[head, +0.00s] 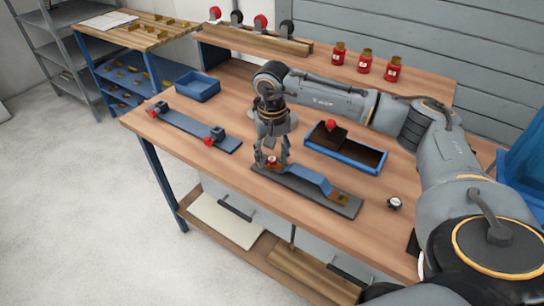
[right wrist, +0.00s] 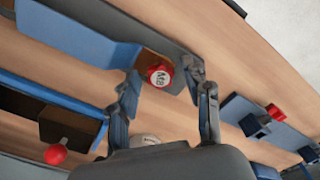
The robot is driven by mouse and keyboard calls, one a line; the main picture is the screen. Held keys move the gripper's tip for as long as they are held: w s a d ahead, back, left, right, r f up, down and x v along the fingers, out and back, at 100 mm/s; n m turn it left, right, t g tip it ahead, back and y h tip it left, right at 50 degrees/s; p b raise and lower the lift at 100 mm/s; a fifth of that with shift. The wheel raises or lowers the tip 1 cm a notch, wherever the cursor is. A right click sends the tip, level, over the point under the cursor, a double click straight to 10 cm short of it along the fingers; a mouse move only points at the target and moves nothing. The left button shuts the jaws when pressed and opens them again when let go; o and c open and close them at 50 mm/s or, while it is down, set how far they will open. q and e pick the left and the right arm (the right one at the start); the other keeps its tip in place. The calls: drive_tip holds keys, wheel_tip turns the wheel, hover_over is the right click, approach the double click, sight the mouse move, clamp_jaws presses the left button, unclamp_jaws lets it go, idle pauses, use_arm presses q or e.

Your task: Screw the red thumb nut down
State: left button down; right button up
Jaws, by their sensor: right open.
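The red thumb nut (head: 271,159) sits at the left end of a blue bent part (head: 307,177) on a dark grey base plate (head: 335,202). In the right wrist view the nut (right wrist: 159,75) shows a white top marked "M8", beside a brown patch. My right gripper (head: 272,166) points down over that end of the plate, its fingers on either side of the nut. In the wrist view the gripper (right wrist: 166,78) is open, with gaps between nut and fingers. The nut's underside is hidden. My left gripper is not in view.
Behind the plate is a blue tray (head: 346,161) with a dark block and red knob (head: 331,125). A white-topped knob (head: 395,203) stands to the right. A grey strip with red-knobbed clamps (head: 185,129) and a blue bin (head: 197,87) are left. Red jars (head: 364,63) stand behind.

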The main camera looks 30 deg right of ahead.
clamp_jaws()
drive_tip(key=m, duration=0.9)
drive_tip(key=shift+m+p, duration=0.3)
drive_tip(key=shift+p, duration=0.05)
drive_tip(key=m, duration=0.4)
drive_tip(key=m+p, duration=0.1)
drive_tip(key=m, duration=0.5)
drive_tip(key=shift+w, duration=0.1)
unclamp_jaws()
drive_tip(key=shift+f, duration=0.1)
